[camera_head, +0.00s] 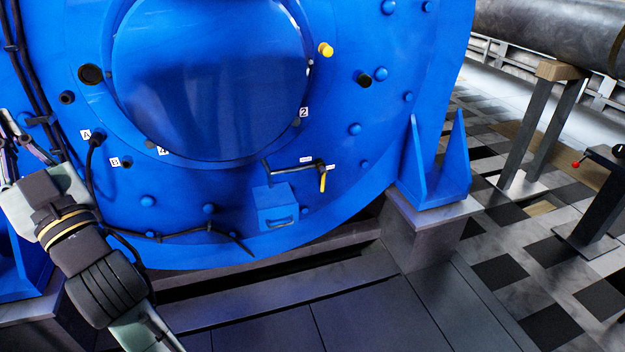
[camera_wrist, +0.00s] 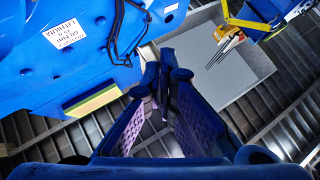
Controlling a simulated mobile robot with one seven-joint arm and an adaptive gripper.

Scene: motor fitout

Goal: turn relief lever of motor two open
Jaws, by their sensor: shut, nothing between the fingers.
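The big blue motor (camera_head: 350,105) fills the head view. Low on its face is a small lever with a yellow handle (camera_head: 323,181) hanging down from a dark pivot, with small white labels beside it; their text is too small to read. I cannot tell for certain that this is the relief lever. My arm reaches up at the lower left, well left of this lever, and the gripper end is partly cut off by the left edge. In the wrist view my gripper (camera_wrist: 165,66) is shut and empty, fingertips together. The lever is not identifiable in that view.
A blue box (camera_head: 275,207) sits left of the lever, and a black cable (camera_head: 190,232) runs along the motor's lower face. A yellow knob (camera_head: 325,49) is higher up. A blue foot bracket (camera_head: 436,165) stands right. The wrist view shows a white label (camera_wrist: 68,41) and grey panel (camera_wrist: 222,78).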

